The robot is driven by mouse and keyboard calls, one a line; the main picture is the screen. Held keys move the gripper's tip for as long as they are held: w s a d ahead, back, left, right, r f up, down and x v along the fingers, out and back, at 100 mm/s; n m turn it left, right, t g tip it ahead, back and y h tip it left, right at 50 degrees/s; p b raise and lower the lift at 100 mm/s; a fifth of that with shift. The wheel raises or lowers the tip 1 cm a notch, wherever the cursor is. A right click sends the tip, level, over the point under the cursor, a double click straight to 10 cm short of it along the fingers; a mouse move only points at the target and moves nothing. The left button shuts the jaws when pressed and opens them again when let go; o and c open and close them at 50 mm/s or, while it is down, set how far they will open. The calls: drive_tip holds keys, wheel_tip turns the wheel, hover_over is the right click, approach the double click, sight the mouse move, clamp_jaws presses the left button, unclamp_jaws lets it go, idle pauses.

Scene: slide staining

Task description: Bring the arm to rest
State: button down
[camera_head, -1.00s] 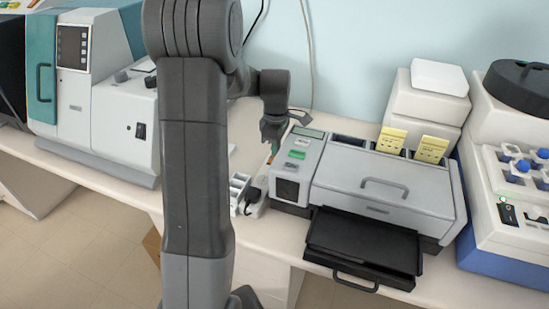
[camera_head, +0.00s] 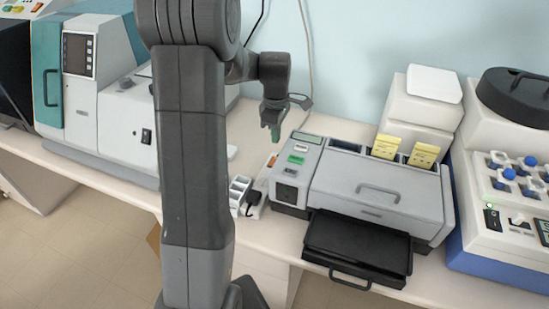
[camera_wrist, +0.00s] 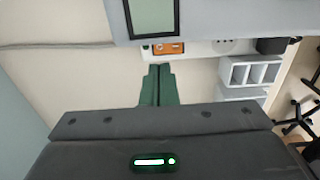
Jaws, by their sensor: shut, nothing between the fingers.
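My gripper (camera_head: 274,132) hangs at the end of my dark grey arm, above the bench at the rear left corner of the slide stainer. In the wrist view its two green fingers (camera_wrist: 158,70) lie together with nothing between them. They point over the bare bench, close to the power strip (camera_wrist: 205,48) with its orange switch. The fingers look clear of both the stainer and the strip. My upper arm stands large in front of the head view and hides part of the bench and the machine on the left.
The slide stainer (camera_head: 380,198) has its black front tray (camera_head: 360,240) out and two yellow racks (camera_head: 386,147) in its top. White boxes (camera_head: 420,110) and a machine with blue-capped vials (camera_head: 508,174) stand right. A teal-and-white machine (camera_head: 100,95) stands left.

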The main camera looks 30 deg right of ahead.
drive_tip(key=shift+f, duration=0.1)
wheel_tip(320, 180, down, 7)
drive_tip(key=b, duration=0.5)
idle(0.4)
drive_tip(key=shift+r, duration=0.3)
